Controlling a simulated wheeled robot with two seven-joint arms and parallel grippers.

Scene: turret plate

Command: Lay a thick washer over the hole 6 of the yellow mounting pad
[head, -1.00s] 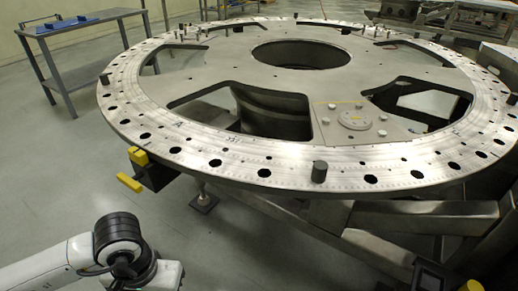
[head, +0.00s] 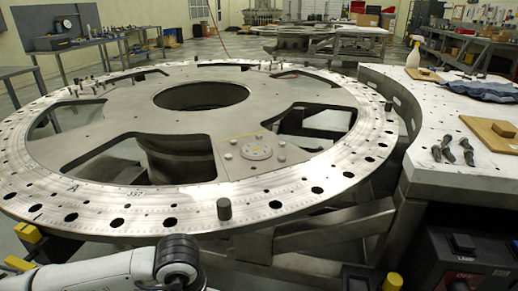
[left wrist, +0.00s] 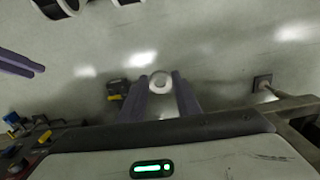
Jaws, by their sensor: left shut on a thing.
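In the left wrist view my left gripper (left wrist: 164,84) is shut on a small pale round ring, the thick washer (left wrist: 160,83), held between its two dark fingertips above the grey floor. In the head view my left arm shows at the bottom, in front of the turret plate (head: 120,119); its gripper is out of that picture. On the plate, a panel (head: 232,166) with a thin yellow line carries a round disc (head: 257,152) and several small studs. I cannot tell whether this panel is the yellow mounting pad, and no hole numbers are readable. My right gripper is not in view.
A dark upright peg (head: 224,209) stands on the plate's front rim. At right, a worktable (head: 450,181) holds several dark bolts (head: 467,152), tan boards (head: 490,131) and a blue cloth (head: 474,91). Yellow blocks (head: 28,233) sit at the plate's left edge.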

